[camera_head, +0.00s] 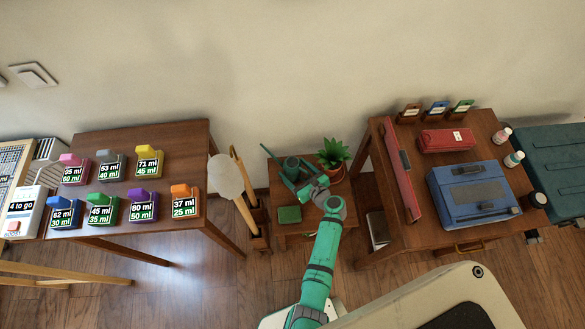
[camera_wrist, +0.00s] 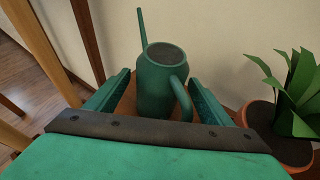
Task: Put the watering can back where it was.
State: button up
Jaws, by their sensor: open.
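The green watering can (camera_wrist: 162,80) stands upright in the wrist view, its thin spout up at the left and its handle on the right. It stands on a small wooden side table (camera_head: 290,228). In the head view the watering can (camera_head: 291,165) is partly hidden by my arm. My gripper (camera_wrist: 163,98) is open, with one finger on each side of the can's body. I cannot tell whether either finger touches it. The gripper also shows in the head view (camera_head: 300,182).
A potted plant (camera_head: 332,155) stands right beside the can. A green box (camera_head: 289,214) lies at the table's front left. The left table (camera_head: 120,140) holds several labelled coloured containers. The right table (camera_head: 480,130) holds a blue case (camera_head: 472,192) and a red case (camera_head: 446,140).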

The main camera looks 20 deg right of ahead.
jog(key=v, duration=0.9)
jog(key=shift+r, duration=0.15)
jog(key=shift+a, duration=0.15)
jog(key=shift+s, duration=0.15)
